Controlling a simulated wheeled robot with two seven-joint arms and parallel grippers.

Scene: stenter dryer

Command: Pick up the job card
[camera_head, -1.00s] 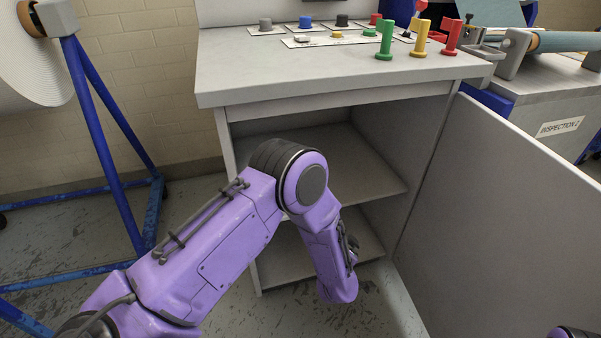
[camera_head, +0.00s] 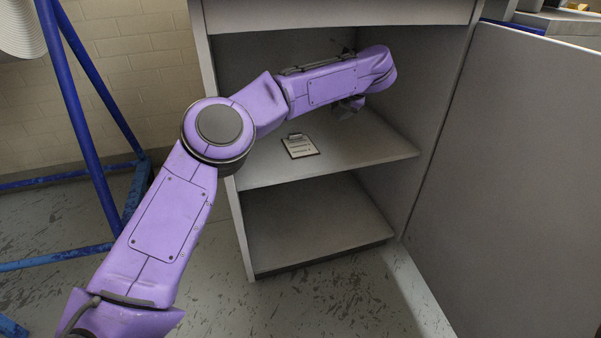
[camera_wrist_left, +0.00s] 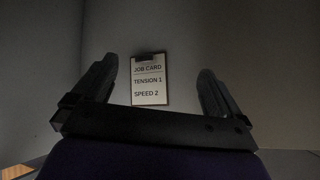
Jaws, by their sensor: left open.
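The job card (camera_head: 300,146) is a small clipboard with a white sheet, lying on the upper shelf of the open cabinet, left of my left gripper (camera_head: 350,104). In the left wrist view the job card (camera_wrist_left: 149,84) reads "JOB CARD, TENSION 1, SPEED 2". It appears between the two spread fingers of the left gripper (camera_wrist_left: 158,68), ahead of them with no visible contact. The left gripper is open and empty, inside the cabinet above the shelf, mostly hidden by my own arm in the head view. My right gripper is out of view.
The upper shelf (camera_head: 365,147) is otherwise clear where visible. A lower shelf (camera_head: 310,220) looks empty. The cabinet's side wall (camera_head: 210,80) and open door (camera_head: 510,170) flank the opening, with the top front panel above. A blue-framed stand (camera_head: 85,100) is at left.

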